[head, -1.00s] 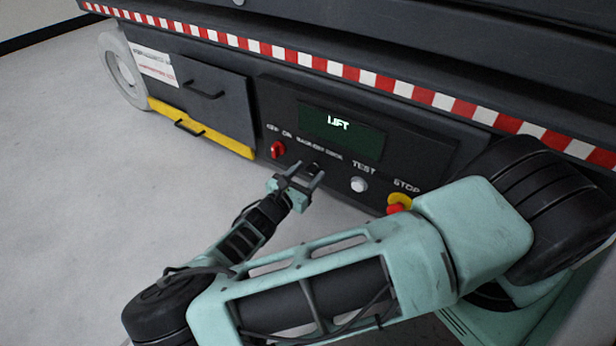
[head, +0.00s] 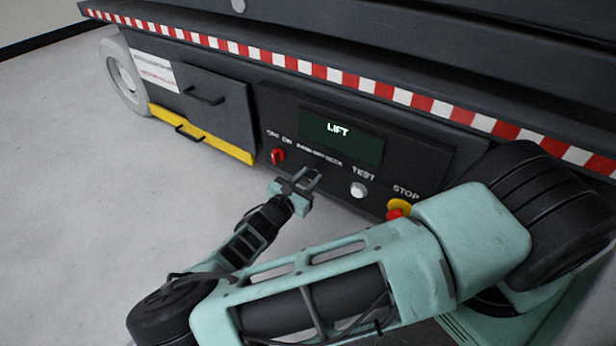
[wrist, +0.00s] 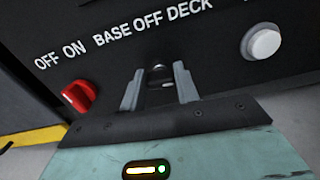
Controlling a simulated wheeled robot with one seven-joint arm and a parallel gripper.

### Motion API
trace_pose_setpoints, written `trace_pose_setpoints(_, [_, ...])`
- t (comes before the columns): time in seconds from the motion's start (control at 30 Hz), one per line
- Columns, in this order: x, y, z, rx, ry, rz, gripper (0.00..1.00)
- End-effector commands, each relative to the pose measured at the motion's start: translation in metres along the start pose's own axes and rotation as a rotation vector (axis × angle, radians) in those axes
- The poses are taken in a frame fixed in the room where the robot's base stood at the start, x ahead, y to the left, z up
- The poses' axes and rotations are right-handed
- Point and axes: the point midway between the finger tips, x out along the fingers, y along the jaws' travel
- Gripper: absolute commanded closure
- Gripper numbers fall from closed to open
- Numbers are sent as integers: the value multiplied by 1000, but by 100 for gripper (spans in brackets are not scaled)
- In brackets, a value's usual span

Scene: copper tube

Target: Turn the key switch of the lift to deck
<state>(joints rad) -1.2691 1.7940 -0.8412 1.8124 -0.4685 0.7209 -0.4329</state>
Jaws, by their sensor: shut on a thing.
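The lift's dark control panel (head: 420,157) carries the key switch (wrist: 160,74) under the label "BASE OFF DECK". In the wrist view the switch shows between my two fingers, below the words "OFF" and "DECK". My gripper (head: 309,178) is at the panel, with its fingers on either side of the key, shut on it. It also shows in the wrist view (wrist: 159,88). In the head view the fingers hide most of the switch. Which way the key points is too small to tell. The display (head: 341,135) reads "LIFT".
A red OFF/ON knob (head: 277,156) is left of my gripper. A white TEST button (head: 358,189) and a red STOP button (head: 395,213) on a yellow base are to its right. A drawer with a yellow edge (head: 205,135) is farther left. The floor at left is clear.

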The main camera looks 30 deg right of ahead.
Motion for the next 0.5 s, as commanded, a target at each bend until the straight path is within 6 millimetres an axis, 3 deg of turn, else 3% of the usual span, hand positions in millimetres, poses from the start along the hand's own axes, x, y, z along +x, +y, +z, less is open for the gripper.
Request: trace_pose_setpoints(0.5, [0, -2, 2, 404, 1, 0, 92])
